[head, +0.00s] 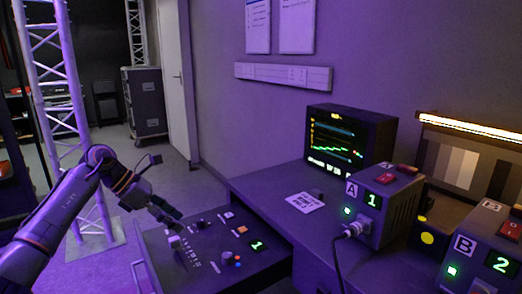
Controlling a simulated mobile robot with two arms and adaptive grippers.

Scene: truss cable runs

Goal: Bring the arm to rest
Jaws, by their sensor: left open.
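My left arm comes in from the left. Its gripper (166,216) is open over the left part of a control panel (222,275). It points down and to the right, close to the panel's small controls, and holds nothing that I can see. I cannot tell whether the fingertips touch the panel. The panel carries small knobs, a row of marks and a green display reading 1 (257,245). My right gripper is not in view.
Box A (385,208), with a cable plugged in, and box B (485,250) stand on the desk at the right. A monitor (350,140) is behind them. A truss tower (55,80) stands at the left, behind my arm. A dark case (145,100) is farther back.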

